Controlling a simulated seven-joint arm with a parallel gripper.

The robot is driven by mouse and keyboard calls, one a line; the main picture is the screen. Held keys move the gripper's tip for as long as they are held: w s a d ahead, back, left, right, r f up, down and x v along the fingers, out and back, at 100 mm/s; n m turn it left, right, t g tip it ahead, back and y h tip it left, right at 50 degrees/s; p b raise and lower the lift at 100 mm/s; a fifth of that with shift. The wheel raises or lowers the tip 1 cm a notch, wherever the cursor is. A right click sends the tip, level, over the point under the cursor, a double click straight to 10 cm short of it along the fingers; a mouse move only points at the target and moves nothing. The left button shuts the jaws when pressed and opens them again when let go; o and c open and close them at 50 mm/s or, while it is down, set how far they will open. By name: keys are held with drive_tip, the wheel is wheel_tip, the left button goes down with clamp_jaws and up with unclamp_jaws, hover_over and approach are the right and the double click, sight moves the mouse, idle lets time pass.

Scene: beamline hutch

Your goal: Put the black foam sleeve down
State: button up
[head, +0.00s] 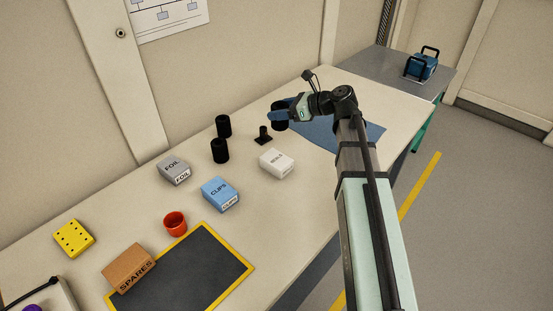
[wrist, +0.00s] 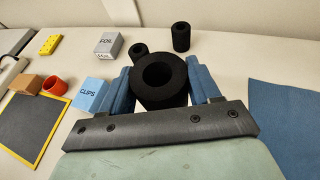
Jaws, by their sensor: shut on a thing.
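My gripper (head: 285,114) is shut on a black foam sleeve (head: 279,121), a thick hollow cylinder. In the wrist view the held sleeve (wrist: 158,98) stands between the two blue fingers with its open end towards the camera. It is over the far part of the bench, by the left edge of the blue mat (head: 358,134). I cannot tell whether its lower end touches the bench. Two more black sleeves stand upright to the left, one farther back (head: 223,126) and one nearer (head: 220,151).
A white box (head: 277,163), a blue CLIPS box (head: 220,194) and a grey FOIL box (head: 174,170) stand nearby. A red cup (head: 175,223), a SPARES box (head: 129,268), a yellow-edged dark mat (head: 205,267) and a yellow block (head: 74,238) lie nearer. Most of the blue mat looks clear.

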drive_tip(key=s+a+n+g, duration=0.1)
drive_tip(key=s+n+g, duration=0.1)
drive_tip(key=s, duration=0.1)
hover_over(277, 159)
drive_tip(key=shift+g+y, duration=0.3)
drive_tip(key=shift+y, duration=0.1)
drive_tip(key=shift+f, duration=5.25)
drive_tip(key=shift+f, duration=0.15)
drive_tip(key=o, duration=1)
drive_tip(key=shift+d+r, duration=0.25)
drive_tip(key=shift+r, duration=0.05)
drive_tip(key=v, duration=1.1)
drive_tip(key=shift+d, duration=0.25)
